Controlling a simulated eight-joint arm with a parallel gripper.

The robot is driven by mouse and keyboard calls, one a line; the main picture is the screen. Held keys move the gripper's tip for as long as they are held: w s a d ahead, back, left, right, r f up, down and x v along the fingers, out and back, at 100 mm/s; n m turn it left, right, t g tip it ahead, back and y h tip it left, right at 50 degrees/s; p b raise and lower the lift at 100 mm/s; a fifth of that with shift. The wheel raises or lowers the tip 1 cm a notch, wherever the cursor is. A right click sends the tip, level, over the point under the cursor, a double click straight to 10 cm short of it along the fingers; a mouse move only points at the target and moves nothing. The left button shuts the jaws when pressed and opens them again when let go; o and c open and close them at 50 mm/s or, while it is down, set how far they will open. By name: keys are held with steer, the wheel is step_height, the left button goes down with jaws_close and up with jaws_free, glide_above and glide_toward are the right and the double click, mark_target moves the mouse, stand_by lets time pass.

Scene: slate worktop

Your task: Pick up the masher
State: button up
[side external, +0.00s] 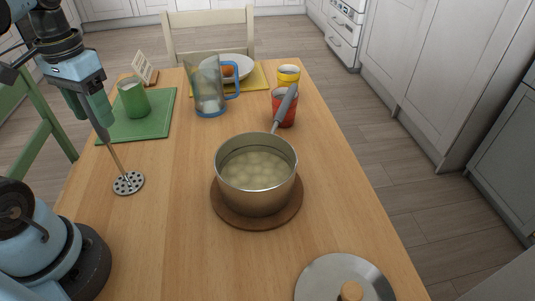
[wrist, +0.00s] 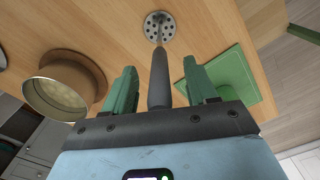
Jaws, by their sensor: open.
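The masher has a dark handle, a thin metal shaft and a round perforated head (side external: 128,183). It stands tilted at the left of the table, head down, and its head looks to be at the tabletop. In the wrist view the masher handle (wrist: 159,78) runs between the two green fingers of my gripper (wrist: 160,66), with a gap on each side. My gripper (side external: 92,106) is open around the upper handle in the side view. The top of the handle is hidden by my gripper.
A pot (side external: 257,187) of pale chunks sits on a round brown board, its handle leaning toward a red can (side external: 284,112). A lid (side external: 322,275) lies at the front right.

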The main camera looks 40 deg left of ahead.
steer(key=shift+c, duration=0.3)
jaws_close()
steer(key=shift+r, duration=0.15)
